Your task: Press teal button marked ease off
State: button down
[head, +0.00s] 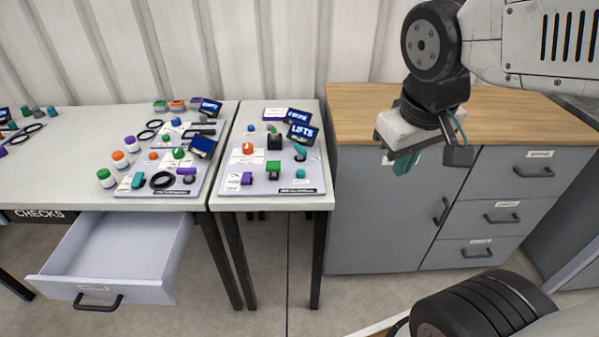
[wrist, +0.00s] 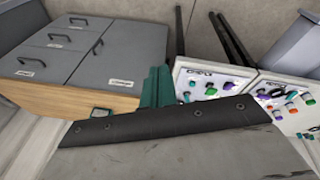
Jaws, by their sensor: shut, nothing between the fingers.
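My gripper (head: 405,164), with teal fingers, is shut and empty. It hangs in front of the wood-topped cabinet, right of the control panels, touching none of them. In the wrist view its fingers (wrist: 154,88) show at the centre. A small teal button (head: 300,174) sits at the front right of the middle panel (head: 262,188), below a teal lever-like control (head: 300,151). Another teal control (head: 138,180) is on the left panel (head: 150,192). The small labels are too small to read, so I cannot tell which is marked ease off.
The grey cabinet (head: 385,220) with its bare wooden top (head: 370,105) stands under my arm. An open drawer (head: 115,250) juts out below the left table. Jars (head: 106,178) stand by the left panel. A blue LIFTS sign (head: 302,133) stands behind the middle panel's controls.

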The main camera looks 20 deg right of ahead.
jog(key=w+d+f+n+t+h, duration=0.15)
jog(key=w+d, duration=0.25)
jog(key=w, duration=0.7)
jog(key=n+t+y, duration=0.5)
jog(key=n+y, duration=0.2)
jog(key=n, duration=0.5)
send_over(304, 173)
notch_tip(304, 173, down, 12)
jog(key=shift+a+f+g, duration=0.1)
jog(key=shift+f+g, duration=0.1)
jog(key=shift+g, duration=0.05)
jog(key=shift+h, duration=0.25)
jog(key=shift+f, duration=4.4)
jog(key=shift+f, duration=0.4)
